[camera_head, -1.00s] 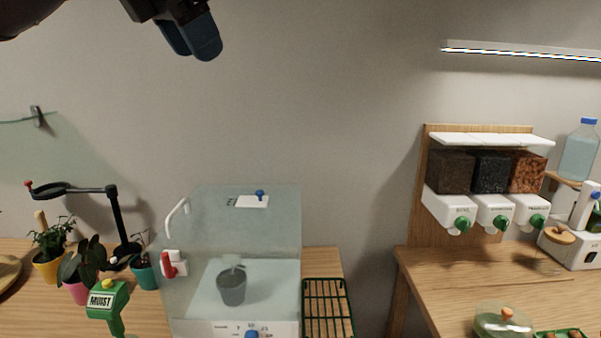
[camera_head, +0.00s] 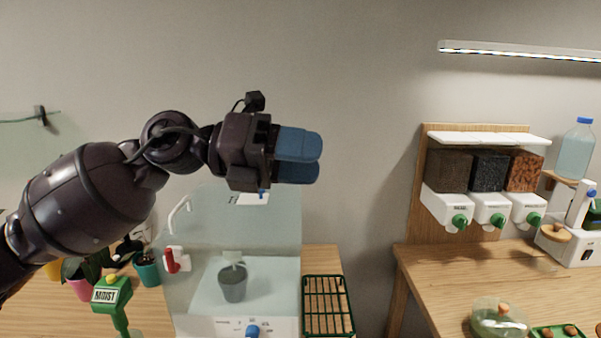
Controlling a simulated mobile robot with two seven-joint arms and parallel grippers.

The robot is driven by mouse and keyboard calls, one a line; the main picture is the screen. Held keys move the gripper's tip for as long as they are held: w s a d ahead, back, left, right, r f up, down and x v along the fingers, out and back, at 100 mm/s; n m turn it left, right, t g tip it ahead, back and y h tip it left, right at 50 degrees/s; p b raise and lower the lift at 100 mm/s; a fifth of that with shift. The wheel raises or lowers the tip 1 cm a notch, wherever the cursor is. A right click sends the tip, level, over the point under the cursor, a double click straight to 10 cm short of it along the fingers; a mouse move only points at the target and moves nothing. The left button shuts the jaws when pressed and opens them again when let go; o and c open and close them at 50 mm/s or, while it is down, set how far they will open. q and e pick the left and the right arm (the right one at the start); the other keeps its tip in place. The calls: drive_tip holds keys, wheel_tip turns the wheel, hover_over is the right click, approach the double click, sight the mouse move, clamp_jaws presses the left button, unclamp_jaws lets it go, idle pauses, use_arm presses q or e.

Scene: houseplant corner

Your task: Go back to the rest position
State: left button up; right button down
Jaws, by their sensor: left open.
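My left gripper (camera_head: 318,157) is raised in front of the wall, above the clear box, with its blue fingers pointing right. It is open, and nothing shows between its fingers. My left arm comes in from the left and covers part of the plants and the black ring stand. My right gripper is not in view.
A clear box (camera_head: 240,230) with a grey pot (camera_head: 233,283) inside stands below the gripper. A green rack (camera_head: 328,305) lies beside it. A green moisture meter (camera_head: 112,297) stands at front left. Dispensers (camera_head: 490,209) stand on the right table (camera_head: 440,275). A gap separates the tables.

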use_arm(q)
drive_tip(key=w+a+f+m+t+y, duration=0.1)
drive_tip(key=a+f+m+t+y, duration=0.85)
drive_tip(key=m, duration=0.75)
drive_tip(key=w+a+f+m+t+y, duration=0.2)
drive_tip(key=a+f+m+t+y, duration=0.4)
drive_tip(key=a+f+m+t, duration=0.7)
drive_tip(key=s+a+f+g+y, duration=0.35)
drive_tip(key=s+f+g, duration=0.7)
drive_tip(key=f, duration=0.55)
drive_tip(key=s+a+f+n+g+h, duration=0.15)
drive_tip(key=s+f+g, duration=0.25)
drive_tip(key=s, duration=0.5)
drive_tip(key=s+f+n+g, duration=0.25)
drive_tip(key=s+f, duration=0.25)
drive_tip(key=s, duration=0.3)
drive_tip(key=w+f+m+t+b, duration=0.1)
drive_tip(key=w+f+t+b, duration=0.4)
drive_tip(key=f, duration=0.8)
drive_tip(key=shift+w+f+m+t, duration=0.35)
drive_tip(key=shift+w+m+t, duration=0.05)
drive_tip(key=shift+w+t, duration=0.7)
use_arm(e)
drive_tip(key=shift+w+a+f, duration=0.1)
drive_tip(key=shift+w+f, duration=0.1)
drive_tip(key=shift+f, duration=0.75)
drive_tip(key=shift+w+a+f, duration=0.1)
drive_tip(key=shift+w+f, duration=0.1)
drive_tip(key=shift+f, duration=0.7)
